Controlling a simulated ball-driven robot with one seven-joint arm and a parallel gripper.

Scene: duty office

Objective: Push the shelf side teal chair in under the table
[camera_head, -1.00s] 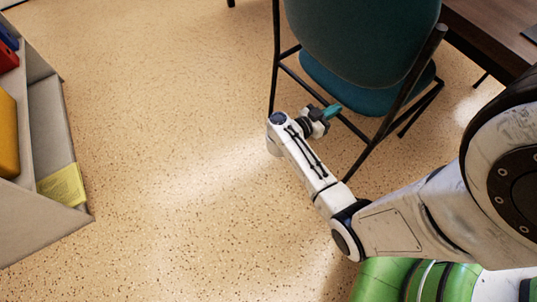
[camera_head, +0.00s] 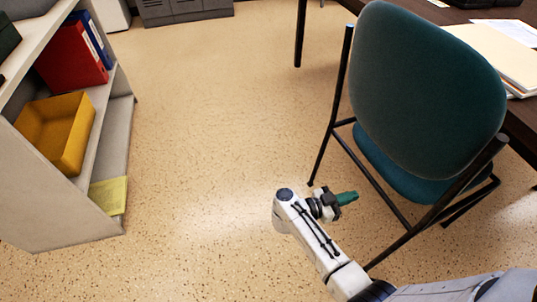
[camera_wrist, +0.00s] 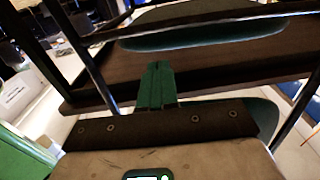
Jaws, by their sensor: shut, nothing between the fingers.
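The teal chair (camera_head: 425,95) stands at the right in the head view, its back towards me, with a black metal frame. The dark wooden table (camera_head: 520,115) is beyond it to the right. The chair's seat partly shows below the backrest. My gripper (camera_head: 347,198) is low, beside the chair's near side frame, with its green fingers shut and empty. In the wrist view the shut fingers (camera_wrist: 157,85) point towards the chair's dark bars and the table edge behind. I cannot tell whether the fingers touch the chair frame.
A grey shelf (camera_head: 75,190) stands at the left with a yellow bin (camera_head: 62,130), a red binder (camera_head: 72,62) and a yellow-green booklet (camera_head: 108,195). Grey cabinets (camera_head: 185,10) are at the back. Papers (camera_head: 500,55) lie on the table. The floor between shelf and chair is clear.

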